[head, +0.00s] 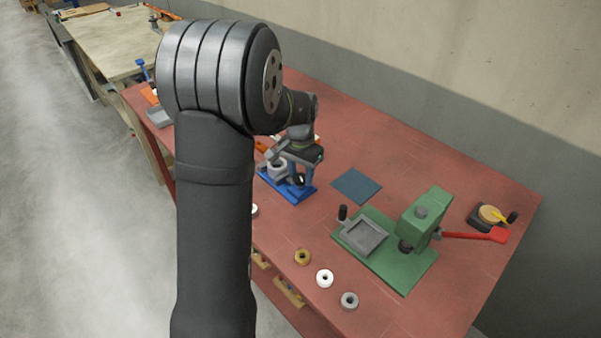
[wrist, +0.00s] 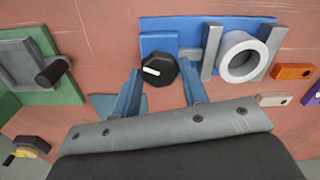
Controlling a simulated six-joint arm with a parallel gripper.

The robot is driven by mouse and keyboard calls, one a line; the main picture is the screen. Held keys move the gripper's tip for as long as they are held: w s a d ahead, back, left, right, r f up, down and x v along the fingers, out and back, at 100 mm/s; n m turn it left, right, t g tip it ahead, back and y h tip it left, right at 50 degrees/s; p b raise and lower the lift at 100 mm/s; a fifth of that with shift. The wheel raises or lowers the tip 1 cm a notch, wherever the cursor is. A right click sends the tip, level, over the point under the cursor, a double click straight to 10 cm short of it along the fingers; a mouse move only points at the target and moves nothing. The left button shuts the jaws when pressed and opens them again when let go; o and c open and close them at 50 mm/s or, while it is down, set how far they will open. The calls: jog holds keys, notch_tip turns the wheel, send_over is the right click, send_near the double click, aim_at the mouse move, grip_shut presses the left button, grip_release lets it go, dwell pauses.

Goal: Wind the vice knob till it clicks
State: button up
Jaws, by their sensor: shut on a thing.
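The vice has a blue base (head: 303,195) with grey jaws, and a pale ring (wrist: 242,57) sits between those jaws. The black vice knob (wrist: 159,71) carries a white mark and lies at the left end of the vice in the wrist view; it also shows small in the head view (head: 299,180). My gripper (wrist: 161,74) is over the vice with one finger on each side of the knob, shut on it. The exact contact of the fingertips is hard to see. In the head view my arm hides part of the bench left of the vice.
A green press (head: 421,218) with a red lever and a grey tray (head: 362,236) stand to the right. Several loose rings, one white (head: 324,278), lie near the front edge. A dark blue mat (head: 357,186) lies beside the vice. Orange blocks (wrist: 292,71) lie beyond the ring.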

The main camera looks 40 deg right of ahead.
aim_at(300, 177)
dwell(0.9)
jog(key=o, duration=1)
jog(key=shift+c, duration=0.2)
notch_tip(300, 177, up, 17)
jog(key=shift+r, duration=0.2)
